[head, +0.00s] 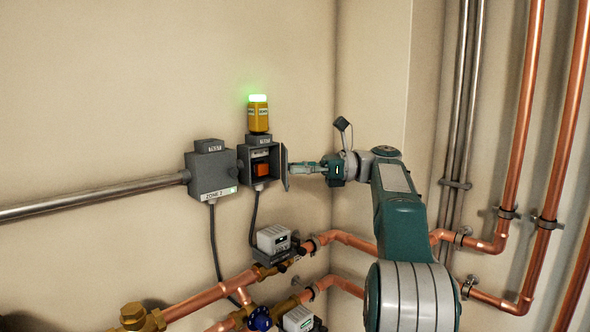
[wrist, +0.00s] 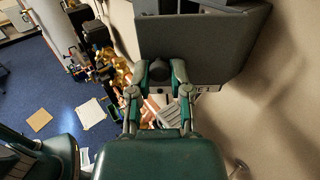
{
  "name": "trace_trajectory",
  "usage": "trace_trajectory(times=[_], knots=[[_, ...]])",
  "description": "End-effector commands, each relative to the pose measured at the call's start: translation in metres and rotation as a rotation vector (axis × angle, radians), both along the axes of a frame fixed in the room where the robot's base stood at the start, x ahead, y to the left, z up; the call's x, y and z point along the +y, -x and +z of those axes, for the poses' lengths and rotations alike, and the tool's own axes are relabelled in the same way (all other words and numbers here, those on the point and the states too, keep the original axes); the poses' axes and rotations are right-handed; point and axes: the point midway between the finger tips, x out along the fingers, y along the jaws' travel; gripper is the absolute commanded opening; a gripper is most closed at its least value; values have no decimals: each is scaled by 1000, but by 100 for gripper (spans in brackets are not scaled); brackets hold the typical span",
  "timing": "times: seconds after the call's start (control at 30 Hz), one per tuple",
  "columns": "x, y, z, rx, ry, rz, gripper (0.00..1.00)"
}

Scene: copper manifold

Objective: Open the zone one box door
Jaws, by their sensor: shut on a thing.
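The zone one box (head: 249,150) is the right one of two grey wall boxes, below a yellow unit with a lit green top. Its door (head: 285,166) stands swung open to the right, seen nearly edge-on, and an orange part shows inside the box. In the wrist view the grey door (wrist: 200,45) fills the top, with part of a label ending in "1". My gripper (head: 293,168) is at the door's outer face. In the wrist view its fingers (wrist: 160,76) are shut on a dark round knob (wrist: 159,70) on the door.
The zone 2 box (head: 210,173) is shut, just left, with a conduit running to it. Below are copper pipes (head: 205,299), brass valves and a grey-white actuator (head: 273,239). Vertical pipes (head: 525,120) stand at the right. The wall corner is close behind my gripper.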

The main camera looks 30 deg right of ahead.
Motion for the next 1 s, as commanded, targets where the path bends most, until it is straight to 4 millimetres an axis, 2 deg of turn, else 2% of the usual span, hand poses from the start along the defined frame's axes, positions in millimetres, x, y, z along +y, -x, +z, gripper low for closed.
trace_trajectory(times=[0.47, 0.5, 0.57, 1.0], knots=[[-1, -1, 2, -4, -3, 5, 0], [-1, -1, 2, -4, -3, 5, 34], [-1, -1, 1, -4, -3, 5, 60], [-1, 0, 1, -2, -1, 8, 60]])
